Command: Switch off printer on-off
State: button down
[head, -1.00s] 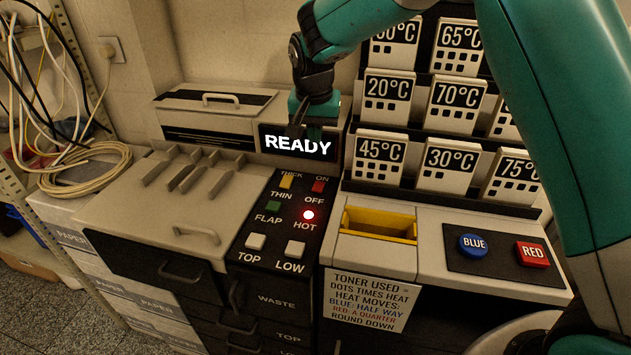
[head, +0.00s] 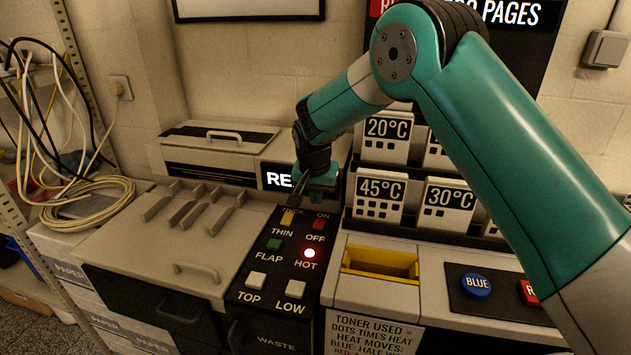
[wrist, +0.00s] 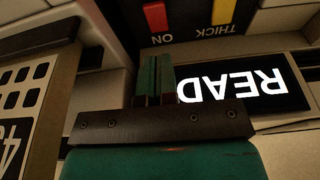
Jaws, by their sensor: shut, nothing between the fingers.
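The printer's red ON/OFF switch (head: 319,223) sits at the upper right of the black control panel (head: 259,312), between the labels ON and OFF. It also shows at the top of the wrist view (wrist: 155,17). My gripper (head: 315,196) is just above and behind this switch, in front of the lit display (head: 273,179), and covers part of its word. In the wrist view my gripper's fingers (wrist: 153,60) are together and empty, pointing toward the red switch with a gap visible in the picture. The display and the red HOT lamp (head: 310,253) are lit.
A yellow THICK/THIN switch (head: 288,217) is close left of the red one. A green FLAP switch (head: 274,244) and TOP (head: 257,280) and LOW (head: 295,289) buttons lie nearer. Temperature cards (head: 379,198) stand to the right, beside a yellow tray (head: 380,262).

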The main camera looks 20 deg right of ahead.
aim_at(318, 224)
jog(key=x, duration=0.4)
jog(key=s+p+x, duration=0.1)
jog(key=x, duration=0.1)
jog(key=shift+a+f, duration=0.25)
jog(key=shift+f, duration=0.2)
jog(key=shift+s+a+f+t+h+b, duration=0.15)
jog(key=shift+f+t+b, duration=0.1)
jog(key=shift+f+b, duration=0.2)
jog(key=shift+s+a+f+t+h+b, duration=0.15)
jog(key=shift+f+t+b, duration=0.15)
jog(key=shift+b, duration=0.25)
jog(key=shift+w+d+r, duration=0.1)
jog(key=shift+d+r, duration=0.05)
jog(key=shift+r, duration=0.15)
jog(key=shift+w+d, duration=0.1)
jog(key=shift+w, duration=0.05)
jog(key=shift+w+d+r, duration=0.3)
jog(key=shift+w, duration=0.2)
